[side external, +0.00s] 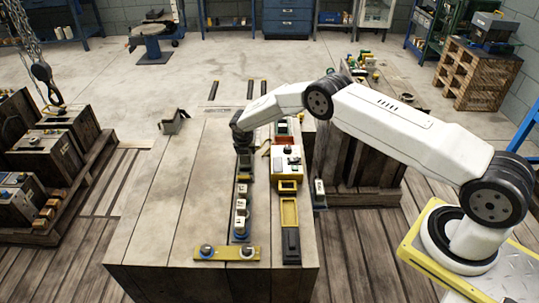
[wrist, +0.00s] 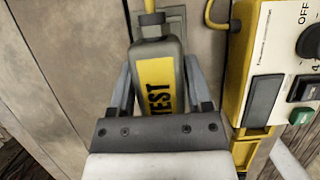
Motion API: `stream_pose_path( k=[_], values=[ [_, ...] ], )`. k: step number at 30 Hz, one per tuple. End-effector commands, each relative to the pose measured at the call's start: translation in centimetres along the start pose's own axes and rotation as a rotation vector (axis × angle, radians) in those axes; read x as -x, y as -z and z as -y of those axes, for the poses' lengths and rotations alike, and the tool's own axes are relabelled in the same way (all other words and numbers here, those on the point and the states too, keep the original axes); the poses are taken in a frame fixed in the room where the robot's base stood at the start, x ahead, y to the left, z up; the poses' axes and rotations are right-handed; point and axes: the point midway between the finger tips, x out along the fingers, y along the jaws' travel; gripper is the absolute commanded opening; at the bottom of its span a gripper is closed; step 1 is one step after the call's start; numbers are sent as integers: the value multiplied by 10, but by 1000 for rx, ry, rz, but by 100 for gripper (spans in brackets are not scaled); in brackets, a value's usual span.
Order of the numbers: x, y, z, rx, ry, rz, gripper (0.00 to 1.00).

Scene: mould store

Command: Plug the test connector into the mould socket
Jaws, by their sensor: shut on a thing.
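The test connector (wrist: 155,68) is a grey block with a yellow label reading TEST, seen in the wrist view with a cable stub at its top. My gripper (wrist: 158,92) is shut on it, one finger on each side. In the side view my gripper (side external: 243,146) points down over the far part of the wooden table, at a dark strip carrying white blocks (side external: 241,202). The connector is too small to make out clearly there. I cannot pick out the mould socket for certain in either view, nor tell whether the connector touches anything below.
A yellow-framed control box (side external: 287,160) stands close right of my gripper; its panel with knob and buttons fills the wrist view's right edge (wrist: 285,60). A yellow tray (side external: 289,212) and a yellow plate (side external: 226,253) lie nearer.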

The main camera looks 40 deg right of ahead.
Motion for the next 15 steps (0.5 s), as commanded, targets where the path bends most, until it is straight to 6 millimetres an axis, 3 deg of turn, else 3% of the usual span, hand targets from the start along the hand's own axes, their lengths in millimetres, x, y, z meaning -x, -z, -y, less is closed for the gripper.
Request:
stream_pose_path(
  k=[15],
  values=[
    [-7,2,0,0,-1,2,0]
  ],
)
